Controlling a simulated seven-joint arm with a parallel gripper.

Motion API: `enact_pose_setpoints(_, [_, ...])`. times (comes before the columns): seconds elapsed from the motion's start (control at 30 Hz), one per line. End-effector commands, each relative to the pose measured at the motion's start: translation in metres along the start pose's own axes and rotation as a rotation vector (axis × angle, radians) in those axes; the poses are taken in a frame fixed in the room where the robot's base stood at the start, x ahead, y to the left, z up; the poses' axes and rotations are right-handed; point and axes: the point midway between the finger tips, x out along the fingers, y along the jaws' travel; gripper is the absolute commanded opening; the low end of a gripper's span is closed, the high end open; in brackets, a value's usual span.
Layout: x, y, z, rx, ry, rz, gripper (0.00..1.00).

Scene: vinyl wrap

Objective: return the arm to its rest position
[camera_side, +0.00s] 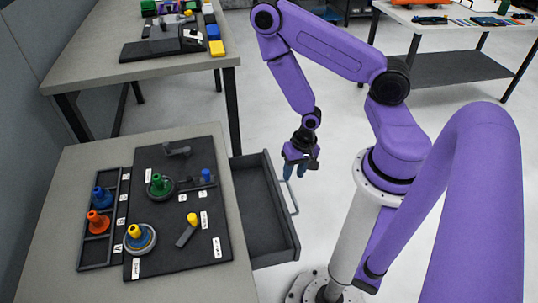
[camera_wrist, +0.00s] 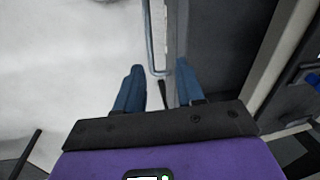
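My purple arm reaches over from the right in the side view. My gripper (camera_side: 301,168) hangs over the open drawer's far right corner, near its handle (camera_side: 289,190). In the wrist view my gripper (camera_wrist: 159,82) has its two blue fingers apart, with nothing held between them. The drawer handle (camera_wrist: 150,40) shows beyond the fingertips, roughly in line with the gap. I cannot tell the exact distance between fingers and handle. The grey drawer (camera_side: 262,215) stands pulled out from the table and looks empty.
A black board (camera_side: 200,236) on the table (camera_side: 60,225) carries green, blue and yellow knobbed pieces. A tray (camera_side: 83,258) at its left holds blue and orange pieces. Other tables stand at the back left (camera_side: 90,68) and back right (camera_side: 400,16). Open floor lies around my gripper.

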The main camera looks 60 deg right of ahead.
Motion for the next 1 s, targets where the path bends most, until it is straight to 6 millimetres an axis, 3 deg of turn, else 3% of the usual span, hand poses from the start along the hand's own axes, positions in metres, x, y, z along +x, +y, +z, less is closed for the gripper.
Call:
enact_pose_setpoints(0.23, [-0.043, -0.055, 0.001, -0.368, 0.004, 0.029, 0.38])
enact_pose_setpoints(0.5, [-0.102, -0.099, 0.025, -0.753, -0.011, 0.061, 0.38])
enact_pose_setpoints(0.77, [-0.168, -0.118, 0.064, -1.113, -0.042, 0.076, 0.38])
enact_pose_setpoints(1.0, [-0.230, -0.112, 0.102, -1.443, -0.084, 0.076, 0.38])
